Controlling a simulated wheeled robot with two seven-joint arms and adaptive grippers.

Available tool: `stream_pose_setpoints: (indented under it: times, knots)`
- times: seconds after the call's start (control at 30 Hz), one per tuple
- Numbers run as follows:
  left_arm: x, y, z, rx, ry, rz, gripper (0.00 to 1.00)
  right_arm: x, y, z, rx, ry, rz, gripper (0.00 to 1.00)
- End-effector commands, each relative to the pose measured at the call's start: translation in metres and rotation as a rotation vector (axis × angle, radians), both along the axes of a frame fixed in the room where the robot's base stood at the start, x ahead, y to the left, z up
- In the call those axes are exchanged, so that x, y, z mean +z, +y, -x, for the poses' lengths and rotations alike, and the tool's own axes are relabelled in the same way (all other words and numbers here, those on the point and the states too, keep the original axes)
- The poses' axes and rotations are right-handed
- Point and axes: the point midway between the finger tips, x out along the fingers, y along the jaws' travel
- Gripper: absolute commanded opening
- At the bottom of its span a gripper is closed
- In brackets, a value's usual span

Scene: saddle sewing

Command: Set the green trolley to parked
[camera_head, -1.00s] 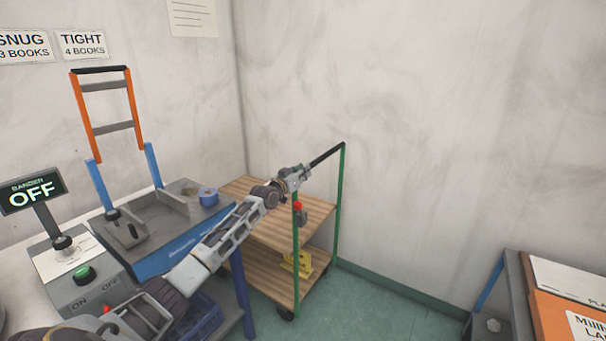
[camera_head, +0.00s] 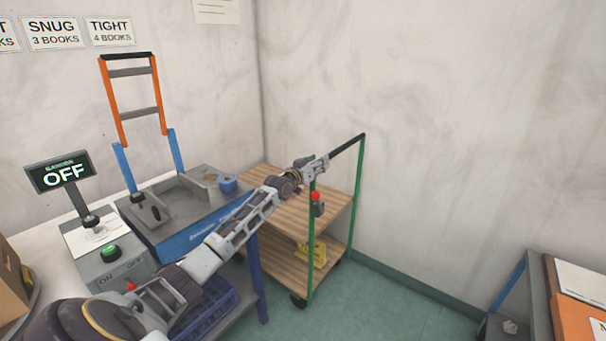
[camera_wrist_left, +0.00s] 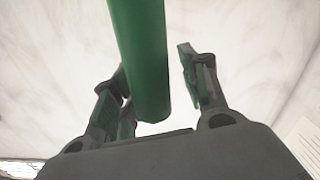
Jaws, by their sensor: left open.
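The green trolley has wooden shelves (camera_head: 285,213), green posts (camera_head: 361,180) and a dark handle bar (camera_head: 348,145) across the top. A red knob on a grey fitting (camera_head: 317,202) is on its near post. My left gripper (camera_head: 322,165) is at the top of that post, just above the red knob. In the left wrist view, the fingers of my left gripper (camera_wrist_left: 150,78) stand apart, with the rounded end of a green bar (camera_wrist_left: 145,60) between them. Whether they touch it cannot be told. The right gripper is out of view.
A bander bench (camera_head: 170,215) with an OFF display (camera_head: 60,174) and an orange-and-blue frame stands left of the trolley. A yellow object (camera_head: 311,252) is on the lower shelf. Walls are behind; green floor (camera_head: 380,310) is free to the right, before another bench (camera_head: 540,290).

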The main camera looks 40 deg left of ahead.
Motion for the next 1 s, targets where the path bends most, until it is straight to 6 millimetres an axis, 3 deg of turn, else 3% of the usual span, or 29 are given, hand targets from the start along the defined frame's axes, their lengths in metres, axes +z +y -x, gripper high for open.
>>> stream_pose_setpoints:
  times: [1.0]
  knots:
    - [-0.001,0.000,0.071,-0.002,0.003,-0.002,0.44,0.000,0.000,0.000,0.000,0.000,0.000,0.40]
